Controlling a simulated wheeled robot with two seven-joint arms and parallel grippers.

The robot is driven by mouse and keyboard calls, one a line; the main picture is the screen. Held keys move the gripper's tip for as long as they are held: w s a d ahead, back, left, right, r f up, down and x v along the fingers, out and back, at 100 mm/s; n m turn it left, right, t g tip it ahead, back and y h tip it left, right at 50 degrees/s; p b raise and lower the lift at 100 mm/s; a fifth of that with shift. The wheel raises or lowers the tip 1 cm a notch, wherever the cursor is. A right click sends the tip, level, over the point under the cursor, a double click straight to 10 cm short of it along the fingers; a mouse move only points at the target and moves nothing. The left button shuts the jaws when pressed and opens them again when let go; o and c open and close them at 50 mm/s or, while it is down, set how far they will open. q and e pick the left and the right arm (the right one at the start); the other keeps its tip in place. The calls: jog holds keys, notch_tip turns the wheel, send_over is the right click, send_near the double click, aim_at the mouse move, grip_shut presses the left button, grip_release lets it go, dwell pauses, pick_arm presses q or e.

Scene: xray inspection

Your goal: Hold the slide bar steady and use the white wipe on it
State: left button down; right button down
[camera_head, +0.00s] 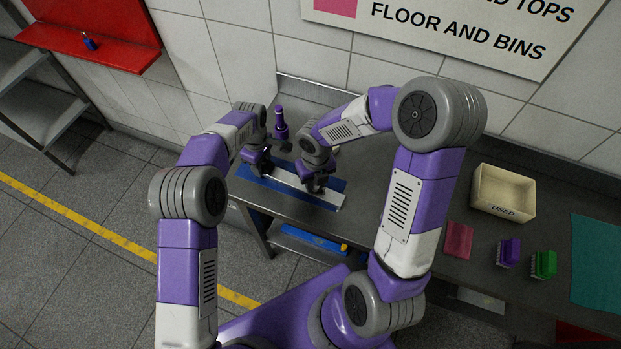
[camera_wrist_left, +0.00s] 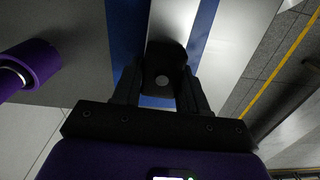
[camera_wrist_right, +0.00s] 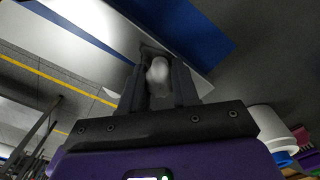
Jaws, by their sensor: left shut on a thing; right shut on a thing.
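The slide bar (camera_head: 288,178), a long pale metal bar, lies across a blue mat (camera_head: 326,200) on the steel bench. The fingers hide whether the wipe touches the bar. The bar also shows in the right wrist view (camera_wrist_right: 100,25).
A purple bottle (camera_head: 281,126) stands behind the bar, close to both grippers. To the right are a cream bin marked USED (camera_head: 503,193), a red cloth (camera_head: 458,240), a purple brush (camera_head: 508,252), a green brush (camera_head: 544,264) and a teal mat (camera_head: 598,260).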

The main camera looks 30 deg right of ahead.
jog(key=shift+s+d, duration=0.65)
jog(key=shift+s, duration=0.3)
jog(key=shift+s+d, duration=0.6)
jog(key=shift+s, duration=0.3)
jog(key=shift+w+a+r, duration=0.1)
jog(key=shift+w+a, duration=0.7)
jog(key=shift+w, duration=0.3)
jog(key=shift+w+a+f, duration=0.1)
jog(key=shift+w+a, duration=0.7)
jog(key=shift+w, duration=0.3)
jog(key=shift+w+a+r, duration=0.1)
jog(key=shift+w+a, duration=0.7)
jog(key=shift+w, duration=0.3)
notch_tip(320, 180, up, 6)
notch_tip(320, 180, up, 3)
jog(key=shift+f, duration=3.6)
